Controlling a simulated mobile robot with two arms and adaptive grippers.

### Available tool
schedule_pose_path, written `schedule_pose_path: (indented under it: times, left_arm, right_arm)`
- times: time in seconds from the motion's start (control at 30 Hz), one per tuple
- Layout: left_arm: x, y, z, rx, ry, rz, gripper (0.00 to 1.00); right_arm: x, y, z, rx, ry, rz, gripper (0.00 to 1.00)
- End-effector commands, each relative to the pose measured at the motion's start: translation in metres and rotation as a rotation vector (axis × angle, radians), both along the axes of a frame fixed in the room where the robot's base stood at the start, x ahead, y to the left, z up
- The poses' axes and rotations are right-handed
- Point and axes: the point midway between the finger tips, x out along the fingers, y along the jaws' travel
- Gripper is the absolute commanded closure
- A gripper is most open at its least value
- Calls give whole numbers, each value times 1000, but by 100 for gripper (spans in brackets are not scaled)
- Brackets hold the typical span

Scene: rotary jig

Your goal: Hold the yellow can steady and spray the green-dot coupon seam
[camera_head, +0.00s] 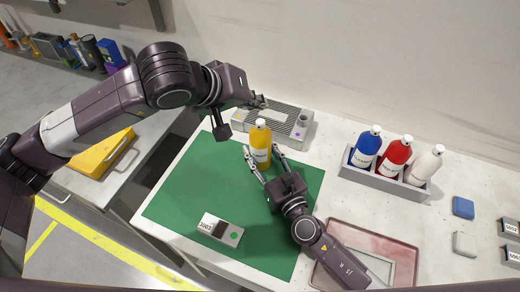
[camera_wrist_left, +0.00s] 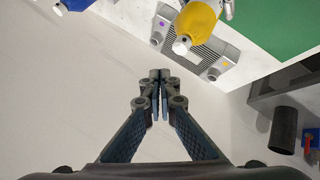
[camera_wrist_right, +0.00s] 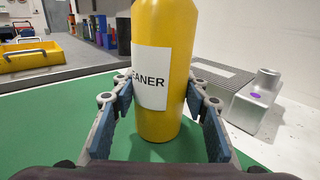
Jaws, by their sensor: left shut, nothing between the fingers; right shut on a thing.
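The yellow can (camera_head: 260,148) with a white cap and a label ending in "ANER" is upright at the back of the green mat (camera_head: 190,190). My right gripper (camera_head: 264,157) is shut around its body, one finger on each side, as the right wrist view (camera_wrist_right: 160,100) shows. The can's base is at the mat; I cannot tell if it touches. My left gripper (camera_head: 260,101) is shut and empty above and behind the can; its fingertips meet in the left wrist view (camera_wrist_left: 159,76). The green-dot coupon (camera_head: 220,230), a grey block with a label, lies at the mat's front.
A grey slotted box (camera_head: 275,118) with a purple dot stands behind the can. A grey caddy (camera_head: 385,182) holds blue, red and white bottles at the right. A pink tray (camera_head: 345,235) lies partly under my right arm. Blue (camera_head: 463,207) and white (camera_head: 464,244) blocks lie far right.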

Motion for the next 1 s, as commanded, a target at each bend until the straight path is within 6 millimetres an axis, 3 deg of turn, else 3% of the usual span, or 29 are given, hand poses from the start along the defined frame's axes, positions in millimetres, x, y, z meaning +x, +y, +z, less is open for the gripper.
schedule_pose_path:
  times: [0.1, 0.33, 1.0]
  left_arm:
    - [0, 1, -17, 1, 2, 1, 100]
    - [0, 0, -35, 0, 0, 0, 100]
    - [0, 0, -39, 1, 0, 0, 100]
  right_arm:
    - [0, 0, 1, 0, -1, 0, 94]
    - [0, 0, 1, 0, -1, 0, 94]
    - [0, 0, 1, 0, -1, 0, 94]
